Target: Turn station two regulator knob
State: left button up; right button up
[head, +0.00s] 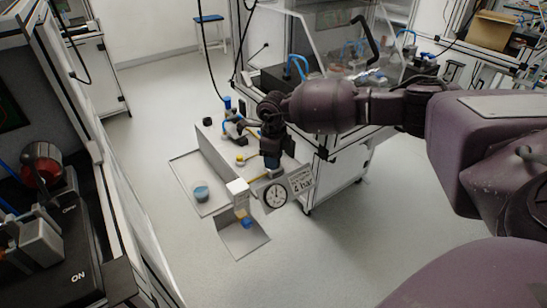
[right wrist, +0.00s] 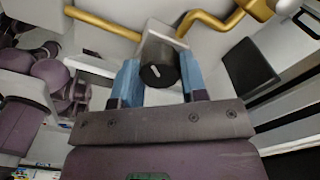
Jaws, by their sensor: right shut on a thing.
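The regulator knob (right wrist: 160,76) is a short black cylinder with a white mark on its face. In the right wrist view it sits on a metal regulator body (right wrist: 160,38), between the two blue fingers of my right gripper. My right gripper (head: 272,160) is shut on the knob. In the head view the gripper and its wrist hide the knob. The gauge needle is too small to read. My left gripper is in neither view.
Brass pipe (right wrist: 104,24) runs beside the regulator body. Blue-handled fittings (head: 233,124) stand on the bench behind. The floor at lower right is clear.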

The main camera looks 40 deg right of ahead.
jog(key=n, duration=0.4)
jog(key=shift+n, duration=0.9)
jog(key=shift+n+b, duration=0.3)
jog(key=o, duration=0.9)
jog(key=shift+r, duration=0.1)
jog(key=shift+r, duration=0.35)
notch_tip(320, 180, up, 10)
jog(key=shift+p, duration=0.95)
